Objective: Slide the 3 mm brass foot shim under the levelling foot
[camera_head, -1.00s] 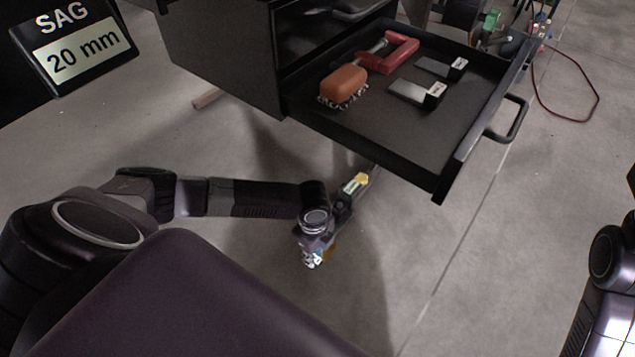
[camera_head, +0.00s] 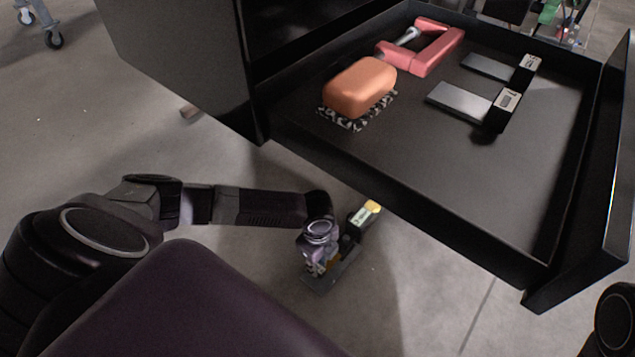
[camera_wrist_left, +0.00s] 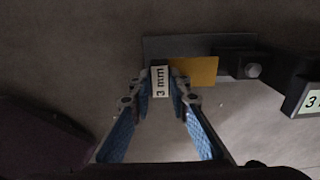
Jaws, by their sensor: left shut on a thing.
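In the left wrist view, my left gripper (camera_wrist_left: 163,88) is shut on the black tab of the shim, whose white label reads "3 mm" (camera_wrist_left: 160,82). The shim's brass plate (camera_wrist_left: 203,70) extends to the right from the fingertips. It overlaps a flat grey plate (camera_wrist_left: 185,43) in the picture; I cannot tell whether it touches it. A black arm with a round bolt head (camera_wrist_left: 252,70) crosses the grey plate's right end. In the head view my left gripper (camera_head: 318,264) is low over the floor by a dark plate (camera_head: 333,280). My right gripper is out of view.
An open black drawer (camera_head: 430,205) juts out above and right of the gripper. It holds an orange block brush (camera_head: 360,86), a red clamp (camera_head: 437,47) and two grey labelled shims (camera_head: 460,101). A labelled black piece (camera_head: 362,216) with a yellow end stands by the gripper.

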